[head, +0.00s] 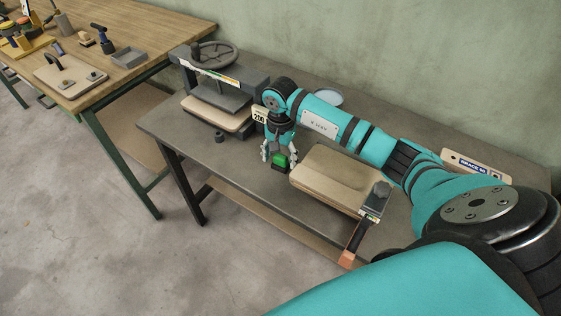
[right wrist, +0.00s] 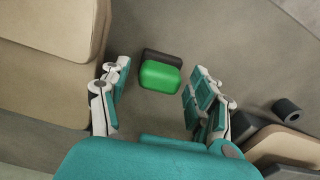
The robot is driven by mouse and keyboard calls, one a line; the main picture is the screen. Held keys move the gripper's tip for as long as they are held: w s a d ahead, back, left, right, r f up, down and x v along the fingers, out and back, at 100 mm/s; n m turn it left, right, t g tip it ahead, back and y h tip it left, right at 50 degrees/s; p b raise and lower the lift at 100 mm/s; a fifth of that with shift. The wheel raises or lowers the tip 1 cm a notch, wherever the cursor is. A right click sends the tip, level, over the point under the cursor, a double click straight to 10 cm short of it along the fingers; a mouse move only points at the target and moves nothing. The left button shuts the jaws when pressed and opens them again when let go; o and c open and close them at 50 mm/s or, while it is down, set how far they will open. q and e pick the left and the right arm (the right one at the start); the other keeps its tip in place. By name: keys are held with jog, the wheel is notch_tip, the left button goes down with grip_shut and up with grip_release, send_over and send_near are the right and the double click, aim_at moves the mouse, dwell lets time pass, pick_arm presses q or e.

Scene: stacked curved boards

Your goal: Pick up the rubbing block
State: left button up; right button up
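The rubbing block appears to be the small green block with a dark underside (head: 281,162), lying on the grey table. It also shows in the right wrist view, with its green top (right wrist: 160,76) between and beyond my fingers. My right gripper (head: 279,153) points down just above the block, partly hiding it in the head view. In the right wrist view my right gripper (right wrist: 158,82) is open, one finger on each side, with nothing between the fingers touching the block visibly. My left gripper is not in view.
Stacked curved boards (head: 331,177) lie close to the right of the block. A press (head: 212,85) with a handwheel and a board stands to its left, with a small dark cylinder (head: 219,137) nearby. A wooden bench (head: 150,30) stands farther left.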

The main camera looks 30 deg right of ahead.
aim_at(281, 156)
jog(key=c, duration=0.9)
jog(key=shift+c, duration=0.6)
notch_tip(281, 156, up, 10)
jog(key=shift+r+b, duration=0.1)
jog(key=shift+b, duration=0.9)
